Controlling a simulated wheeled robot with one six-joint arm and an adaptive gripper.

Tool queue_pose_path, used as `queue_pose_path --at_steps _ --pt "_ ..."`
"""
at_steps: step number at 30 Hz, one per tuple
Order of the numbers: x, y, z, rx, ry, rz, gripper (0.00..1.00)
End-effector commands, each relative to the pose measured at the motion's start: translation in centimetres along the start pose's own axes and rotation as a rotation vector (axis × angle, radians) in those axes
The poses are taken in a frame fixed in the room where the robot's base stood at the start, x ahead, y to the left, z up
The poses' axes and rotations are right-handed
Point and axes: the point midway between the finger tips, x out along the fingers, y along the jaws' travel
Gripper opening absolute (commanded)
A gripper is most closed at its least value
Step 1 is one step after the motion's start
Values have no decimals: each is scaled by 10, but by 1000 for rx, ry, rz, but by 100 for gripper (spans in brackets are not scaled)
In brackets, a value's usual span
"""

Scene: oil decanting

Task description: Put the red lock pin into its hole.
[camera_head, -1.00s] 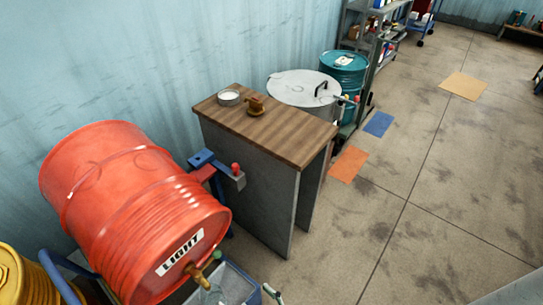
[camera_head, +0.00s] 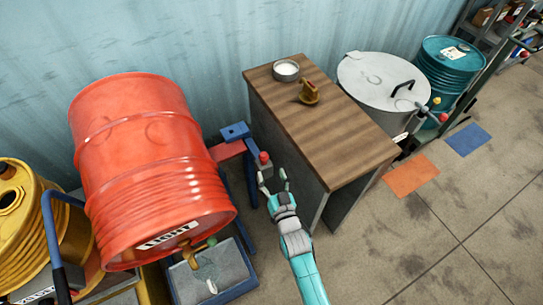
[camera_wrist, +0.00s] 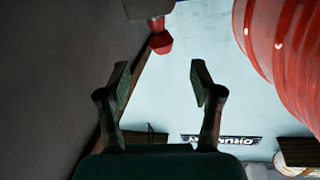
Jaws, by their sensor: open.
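The red lock pin (camera_head: 264,157) shows as a small red knob on top of a grey block (camera_head: 262,170) on the cradle arm, between the red drum and the wooden table. In the wrist view the red pin (camera_wrist: 161,42) appears near the top centre, just past the fingertips. My gripper (camera_head: 272,177) is open and empty, its fingers pointing toward the pin from the front. In the wrist view the gripper (camera_wrist: 158,78) has its fingers spread, with the pin in line with the gap but not between them. I cannot make out the pin's hole.
The red drum (camera_head: 150,165) lies tilted at left, over a grey tray (camera_head: 212,275). A grey vat (camera_head: 375,90) stands right. Floor at lower right is clear.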

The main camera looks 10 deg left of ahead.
Motion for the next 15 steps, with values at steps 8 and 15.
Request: queue_pose_path --at_steps 8,15 --pt "31 0 -1 0 1 0 65" --pt "50 0 -2 0 2 0 65"
